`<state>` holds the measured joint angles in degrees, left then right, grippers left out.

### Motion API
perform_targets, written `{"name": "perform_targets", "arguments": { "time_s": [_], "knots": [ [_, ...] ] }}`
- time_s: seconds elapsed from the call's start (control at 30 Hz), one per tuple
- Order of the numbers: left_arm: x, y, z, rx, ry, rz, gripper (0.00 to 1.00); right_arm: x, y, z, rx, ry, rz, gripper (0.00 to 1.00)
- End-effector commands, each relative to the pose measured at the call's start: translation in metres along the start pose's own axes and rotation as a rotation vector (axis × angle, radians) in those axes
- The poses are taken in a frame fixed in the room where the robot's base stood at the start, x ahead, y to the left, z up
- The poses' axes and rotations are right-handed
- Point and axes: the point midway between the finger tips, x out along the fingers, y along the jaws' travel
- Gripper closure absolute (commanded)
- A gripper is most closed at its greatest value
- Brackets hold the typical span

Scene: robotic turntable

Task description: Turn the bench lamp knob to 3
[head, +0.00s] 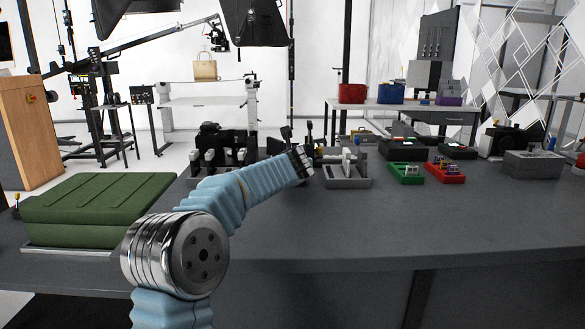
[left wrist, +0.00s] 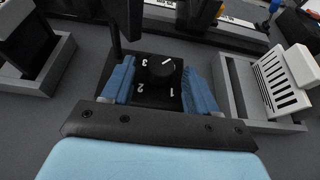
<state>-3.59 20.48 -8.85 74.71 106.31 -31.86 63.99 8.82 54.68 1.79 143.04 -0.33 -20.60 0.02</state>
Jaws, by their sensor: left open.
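The black bench lamp knob (left wrist: 161,70) sits on a black base (left wrist: 155,97) in the left wrist view. A white mark on the knob slants toward the upper right, away from the 3. My left gripper (left wrist: 160,76) is open, with one blue finger on each side of the knob and a visible gap to it. In the head view my left gripper (head: 305,166) reaches over the bench and hides the knob. My right gripper is not in view.
A grey tray (head: 347,183) with white pieces stands right of the gripper. Green (head: 406,179) and red (head: 444,178) trays lie further right. A green case (head: 98,205) sits on the left. A dark post (left wrist: 112,28) rises close to the left finger. The front bench is clear.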

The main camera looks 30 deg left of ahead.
Motion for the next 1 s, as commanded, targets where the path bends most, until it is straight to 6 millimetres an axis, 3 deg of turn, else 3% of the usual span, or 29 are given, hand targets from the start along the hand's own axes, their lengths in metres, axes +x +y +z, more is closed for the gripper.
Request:
{"name": "perform_targets", "arguments": {
  "time_s": [0.23, 0.5, 0.6, 1.0],
  "knots": [
    [0.0004, 0.0002, -0.0001, 0.0, 0.0, 0.0, 0.44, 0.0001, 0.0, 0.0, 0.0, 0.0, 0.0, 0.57],
    [0.0001, 0.0001, -0.0002, 0.0, 0.0, 0.0, 0.86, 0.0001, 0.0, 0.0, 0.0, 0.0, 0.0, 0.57],
    [0.0001, 0.0001, -0.0002, 0.0, 0.0, 0.0, 0.97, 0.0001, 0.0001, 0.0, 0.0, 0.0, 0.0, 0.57],
    [0.0, 0.005, 0.0007, 0.031, 0.002, -0.083, 0.97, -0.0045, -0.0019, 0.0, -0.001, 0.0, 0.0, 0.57]
  ]
}}
